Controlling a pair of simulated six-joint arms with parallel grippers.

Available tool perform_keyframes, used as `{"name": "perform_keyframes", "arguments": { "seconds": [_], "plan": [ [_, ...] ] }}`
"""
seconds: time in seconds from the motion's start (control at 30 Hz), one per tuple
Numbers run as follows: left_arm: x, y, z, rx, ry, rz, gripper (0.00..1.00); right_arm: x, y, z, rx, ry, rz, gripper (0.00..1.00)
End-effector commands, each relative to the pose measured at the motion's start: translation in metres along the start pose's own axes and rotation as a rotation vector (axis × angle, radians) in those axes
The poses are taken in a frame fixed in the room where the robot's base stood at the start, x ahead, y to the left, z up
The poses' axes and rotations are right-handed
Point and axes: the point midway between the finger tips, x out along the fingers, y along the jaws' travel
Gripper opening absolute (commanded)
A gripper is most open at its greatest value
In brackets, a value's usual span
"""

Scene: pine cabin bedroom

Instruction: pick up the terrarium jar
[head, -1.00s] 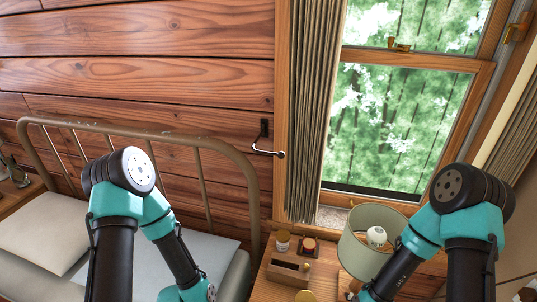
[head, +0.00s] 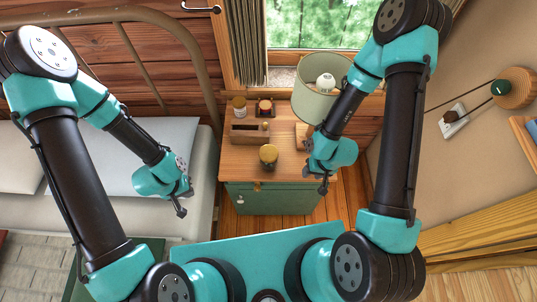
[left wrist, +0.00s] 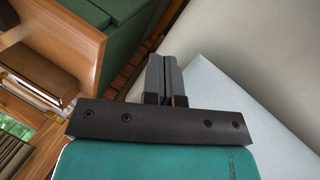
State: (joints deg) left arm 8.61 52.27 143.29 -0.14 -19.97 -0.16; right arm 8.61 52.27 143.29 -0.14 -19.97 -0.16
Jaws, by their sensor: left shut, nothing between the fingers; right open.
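A small jar with a gold-brown lid (head: 268,155), which looks like the terrarium jar, stands upright near the front edge of the nightstand top (head: 242,165); its contents are too small to make out. My left gripper (head: 180,208) is shut and empty, over the bed to the left of the nightstand. Its closed fingers also show in the left wrist view (left wrist: 164,78). My right gripper (head: 323,182) is open and empty at the right front of the nightstand, to the right of the jar and apart from it.
A pale jar (head: 239,107), a reddish jar (head: 264,107) and a wooden box (head: 249,132) stand behind the jar. A green lamp (head: 319,98) stands at the back right, partly behind my right arm. The bed (head: 120,150) lies left.

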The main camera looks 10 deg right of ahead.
Motion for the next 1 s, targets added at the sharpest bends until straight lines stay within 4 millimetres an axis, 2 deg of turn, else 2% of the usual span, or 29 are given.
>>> {"name": "perform_keyframes", "arguments": {
  "seconds": [0.4, 1.0],
  "plan": [
    [0.0, 0.0, 0.0, 0.0, 0.0, 0.0, 0.01, 0.0, 0.0, 0.0, 0.0, 0.0, 0.0, 0.43],
    [0.0, 0.0, 0.0, 0.0, 0.0, 0.0, 0.58, 0.0, 0.0, 0.0, 0.0, 0.0, 0.0, 0.43]
  ]
}}
